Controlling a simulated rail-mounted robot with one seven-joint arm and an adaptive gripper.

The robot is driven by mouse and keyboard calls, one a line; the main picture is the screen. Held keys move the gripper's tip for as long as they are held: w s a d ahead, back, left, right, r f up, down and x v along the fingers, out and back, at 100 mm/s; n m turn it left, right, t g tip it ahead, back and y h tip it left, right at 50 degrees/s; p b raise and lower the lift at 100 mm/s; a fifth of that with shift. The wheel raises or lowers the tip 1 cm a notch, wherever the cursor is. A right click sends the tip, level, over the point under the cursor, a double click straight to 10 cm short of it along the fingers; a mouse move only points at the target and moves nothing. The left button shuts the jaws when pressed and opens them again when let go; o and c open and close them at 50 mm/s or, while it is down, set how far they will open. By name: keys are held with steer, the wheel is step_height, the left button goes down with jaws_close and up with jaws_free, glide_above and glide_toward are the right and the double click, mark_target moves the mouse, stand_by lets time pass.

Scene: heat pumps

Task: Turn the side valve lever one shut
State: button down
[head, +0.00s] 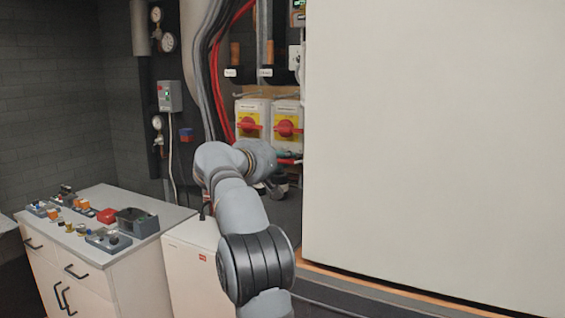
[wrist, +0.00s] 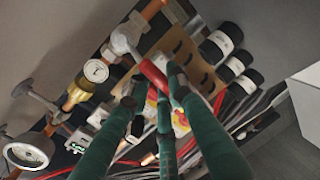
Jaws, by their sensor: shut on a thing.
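A red valve lever (wrist: 153,74) shows in the upper middle of the wrist view, next to a pale metal valve body (wrist: 124,40). My gripper (wrist: 166,90) has dark green fingers that reach up to the lever. The fingers are shut on the lever near its lower end, which they partly hide. In the head view, a bit of red (head: 288,161) shows beside the end of my arm, below the red rotary switches. My arm hides most of the gripper there.
Two yellow switch boxes with red knobs (head: 249,125) (head: 288,127) hang just above my arm. A large pale panel (head: 430,130) closes off the right side. A cabinet (head: 90,240) with small parts stands at left. Gauges (wrist: 96,71) and pipes crowd the wrist view.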

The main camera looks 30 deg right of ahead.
stand_by(0.3)
steer(key=c, duration=1.6)
jaws_free()
steer(key=shift+c, duration=0.2)
steer(key=shift+o, duration=0.3)
steer(key=shift+a, duration=0.1)
steer(key=v, duration=1.2)
steer(key=shift+c, duration=0.9)
steer(key=c, duration=0.3)
